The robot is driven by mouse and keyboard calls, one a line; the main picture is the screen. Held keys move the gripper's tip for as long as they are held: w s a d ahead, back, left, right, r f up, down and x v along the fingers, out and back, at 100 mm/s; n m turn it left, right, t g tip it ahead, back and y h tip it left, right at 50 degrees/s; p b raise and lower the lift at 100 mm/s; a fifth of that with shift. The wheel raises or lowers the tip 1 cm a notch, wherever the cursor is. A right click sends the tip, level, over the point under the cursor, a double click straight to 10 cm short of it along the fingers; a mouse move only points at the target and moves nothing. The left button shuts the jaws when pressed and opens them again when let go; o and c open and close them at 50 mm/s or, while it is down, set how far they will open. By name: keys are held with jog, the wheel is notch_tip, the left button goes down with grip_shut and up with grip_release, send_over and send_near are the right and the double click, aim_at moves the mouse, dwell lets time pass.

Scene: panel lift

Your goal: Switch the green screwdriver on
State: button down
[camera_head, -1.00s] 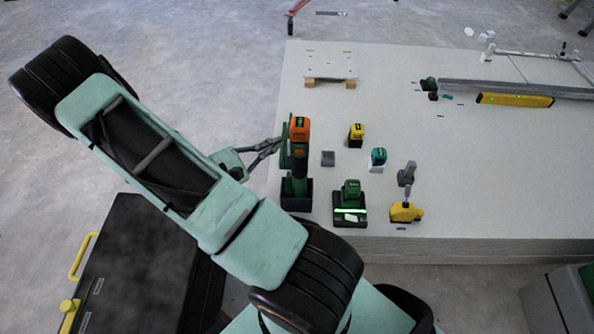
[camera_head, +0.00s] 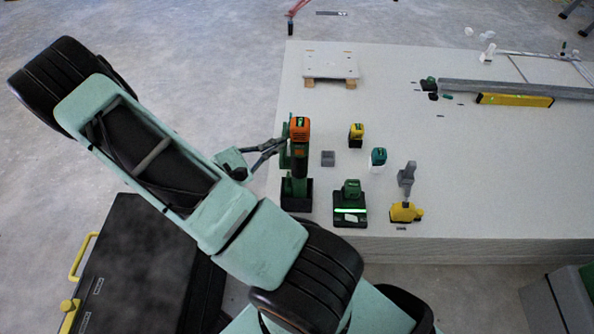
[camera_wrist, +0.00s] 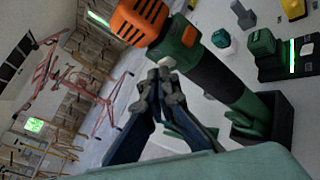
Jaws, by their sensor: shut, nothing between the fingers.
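The green screwdriver (camera_head: 299,165) stands upright in a dark holder (camera_head: 297,197) at the near left corner of the pale panel stack. It has an orange top and a dark grip. In the wrist view the screwdriver (camera_wrist: 208,72) crosses the upper right, with its orange end (camera_wrist: 139,20) at the top. My gripper (camera_head: 280,143) is at its left side, close to the upper part. In the wrist view my gripper (camera_wrist: 160,75) is shut, with the fingertips together next to the green part below the orange end. Whether they touch it I cannot tell.
A yellow level (camera_head: 515,99) lies farther back. The panel's middle is clear.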

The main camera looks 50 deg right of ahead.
jog(key=shift+s+d, duration=0.1)
dwell(0.4)
jog(key=shift+w+a, duration=0.35)
jog(key=shift+w, duration=0.1)
jog(key=w+a, duration=0.4)
jog(key=shift+w+b, duration=0.3)
jog(key=shift+b, duration=0.05)
dwell(0.7)
